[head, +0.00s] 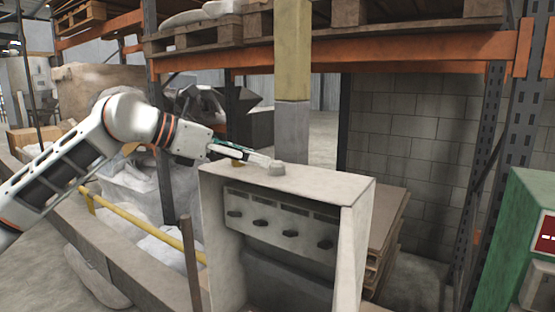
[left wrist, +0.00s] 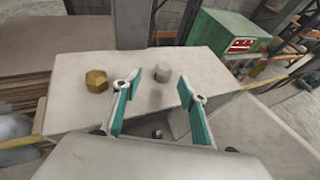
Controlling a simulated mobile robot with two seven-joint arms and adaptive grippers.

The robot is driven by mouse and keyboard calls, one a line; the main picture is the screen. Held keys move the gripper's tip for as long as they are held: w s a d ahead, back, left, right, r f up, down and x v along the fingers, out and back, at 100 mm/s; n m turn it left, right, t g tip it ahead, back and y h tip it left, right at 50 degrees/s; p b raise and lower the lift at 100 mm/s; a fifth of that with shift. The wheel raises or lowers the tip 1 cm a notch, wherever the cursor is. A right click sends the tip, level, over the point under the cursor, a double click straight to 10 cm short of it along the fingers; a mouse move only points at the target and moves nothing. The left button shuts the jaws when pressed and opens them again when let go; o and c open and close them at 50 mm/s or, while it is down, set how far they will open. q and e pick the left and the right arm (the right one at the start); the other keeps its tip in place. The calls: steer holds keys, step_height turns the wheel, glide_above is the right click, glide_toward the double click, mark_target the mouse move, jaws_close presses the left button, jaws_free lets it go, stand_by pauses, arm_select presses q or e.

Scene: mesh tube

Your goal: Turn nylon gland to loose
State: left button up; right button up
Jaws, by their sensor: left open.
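The nylon gland, a small light grey stub (head: 277,169), stands on the top of a grey box-like cabinet (head: 330,185). In the left wrist view the gland (left wrist: 162,73) stands upright, a little beyond the gap between my fingertips. A brass hex fitting (left wrist: 96,80) stands to its left on the same top; in the head view it is partly hidden behind my gripper (head: 237,162). My left gripper (head: 262,160) is open and empty above the cabinet top, its teal-padded fingers (left wrist: 158,82) spread toward the gland. My right gripper is not in view.
The cabinet's open front has a panel with a row of dark knobs (head: 260,223). A yellow rail (head: 150,228) runs at left. A green machine with a red display (head: 520,235) stands at right. A column (head: 292,130) rises close behind the cabinet.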

mark_target(274, 162)
arm_select(q)
steer(key=shift+w+d, duration=0.1)
steer(key=shift+d, duration=0.4)
steer(key=p+x, duration=0.1)
steer(key=x, duration=0.3)
steer(key=shift+d+f+p, duration=0.15)
steer(key=shift+d+p, duration=0.15)
steer(key=shift+d, duration=0.15)
steer(key=shift+w+d+f, duration=0.1)
steer(key=shift+w+d, duration=0.1)
steer(key=shift+d, duration=0.1)
steer(key=shift+w+d+f, duration=0.2)
steer(key=shift+d, duration=0.1)
steer(key=c, duration=1.1)
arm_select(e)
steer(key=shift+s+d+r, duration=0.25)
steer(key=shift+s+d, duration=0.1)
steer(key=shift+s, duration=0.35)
